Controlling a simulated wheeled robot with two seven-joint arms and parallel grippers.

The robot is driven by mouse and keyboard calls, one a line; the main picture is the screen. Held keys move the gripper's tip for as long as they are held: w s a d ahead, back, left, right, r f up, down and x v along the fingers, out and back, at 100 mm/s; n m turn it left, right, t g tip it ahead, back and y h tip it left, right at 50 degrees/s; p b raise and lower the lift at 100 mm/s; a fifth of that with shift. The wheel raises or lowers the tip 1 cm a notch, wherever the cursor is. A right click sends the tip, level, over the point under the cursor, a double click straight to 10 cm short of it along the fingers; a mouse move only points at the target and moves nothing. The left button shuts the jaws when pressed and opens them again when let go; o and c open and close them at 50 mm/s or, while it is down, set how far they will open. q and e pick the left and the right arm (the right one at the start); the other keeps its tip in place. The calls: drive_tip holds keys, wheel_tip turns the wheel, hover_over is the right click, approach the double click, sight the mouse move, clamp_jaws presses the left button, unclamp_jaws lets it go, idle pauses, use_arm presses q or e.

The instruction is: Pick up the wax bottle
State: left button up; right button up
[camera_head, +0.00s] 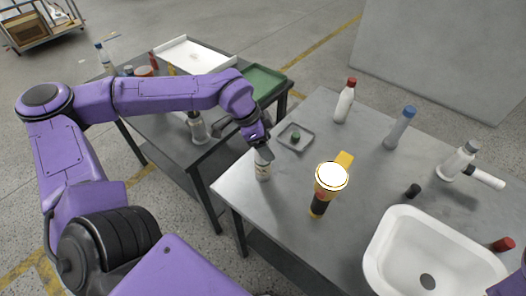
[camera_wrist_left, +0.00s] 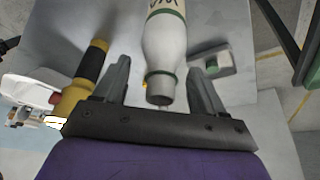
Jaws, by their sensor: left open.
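The wax bottle (camera_head: 263,168) is white with a dark cap and stands near the left edge of the right-hand table. In the left wrist view the bottle (camera_wrist_left: 166,48) shows green bands and partly visible dark lettering. My left gripper (camera_head: 259,142) is at the bottle's top, coming from above and behind. In the wrist view its two fingers (camera_wrist_left: 160,80) are apart, one on each side of the bottle's neck, with visible gaps. The cap end points towards the palm. My right gripper is not in view.
A white basin (camera_head: 385,243), a red-capped bottle (camera_head: 344,103) and a blue-capped bottle (camera_head: 400,130) are further right. Another table with trays is behind my left arm.

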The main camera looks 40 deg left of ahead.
use_arm(q)
drive_tip(key=c, duration=1.1)
clamp_jaws()
drive_tip(key=shift+r, duration=0.1)
